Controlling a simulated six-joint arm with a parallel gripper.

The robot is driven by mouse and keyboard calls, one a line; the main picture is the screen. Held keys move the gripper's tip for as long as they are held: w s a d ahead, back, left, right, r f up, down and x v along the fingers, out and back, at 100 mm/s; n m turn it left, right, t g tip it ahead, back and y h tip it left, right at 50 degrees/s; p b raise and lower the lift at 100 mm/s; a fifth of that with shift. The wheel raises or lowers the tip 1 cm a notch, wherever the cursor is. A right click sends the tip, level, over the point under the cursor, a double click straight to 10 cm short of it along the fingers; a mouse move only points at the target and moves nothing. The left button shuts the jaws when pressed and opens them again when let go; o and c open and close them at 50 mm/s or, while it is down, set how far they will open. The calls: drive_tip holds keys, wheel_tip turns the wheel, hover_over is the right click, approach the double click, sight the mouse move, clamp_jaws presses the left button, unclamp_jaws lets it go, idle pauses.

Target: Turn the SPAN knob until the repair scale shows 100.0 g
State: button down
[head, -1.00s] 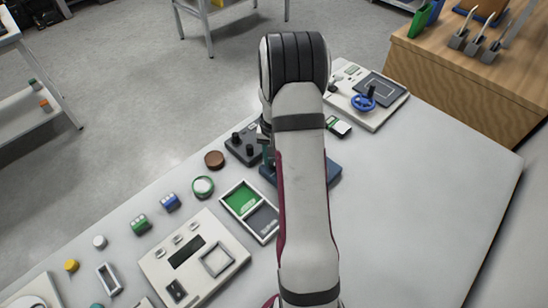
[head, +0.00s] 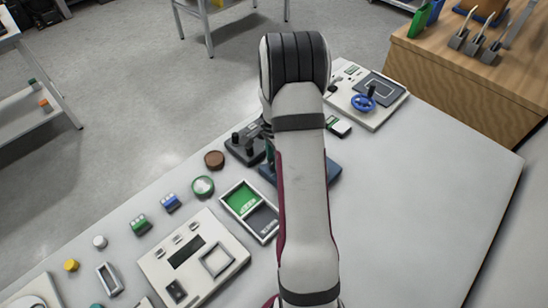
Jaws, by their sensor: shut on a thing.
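A dark box with black knobs (head: 245,147) stands left of my arm at mid-table; its right side is hidden. A dark blue flat thing (head: 335,170), perhaps the repair scale's plate, lies mostly under my arm. My gripper (head: 269,150) is almost wholly hidden behind my arm; only a dark green sliver shows by the box's right edge. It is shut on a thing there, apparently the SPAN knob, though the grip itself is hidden. I cannot read any scale display.
A beige unit with a blue handwheel (head: 363,103) stands at the far end. A small white-and-green device (head: 338,126) lies nearer. A green-and-grey tray (head: 223,196), a brown disc (head: 214,160) and a beige panel (head: 152,265) are left. The right table is clear.

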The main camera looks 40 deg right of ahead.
drive_tip(key=shift+r+m, duration=0.1)
drive_tip(key=shift+m, duration=0.5)
drive_tip(key=c, duration=0.5)
unclamp_jaws()
drive_tip(key=shift+c, duration=0.2)
wheel_tip(320, 180, up, 16)
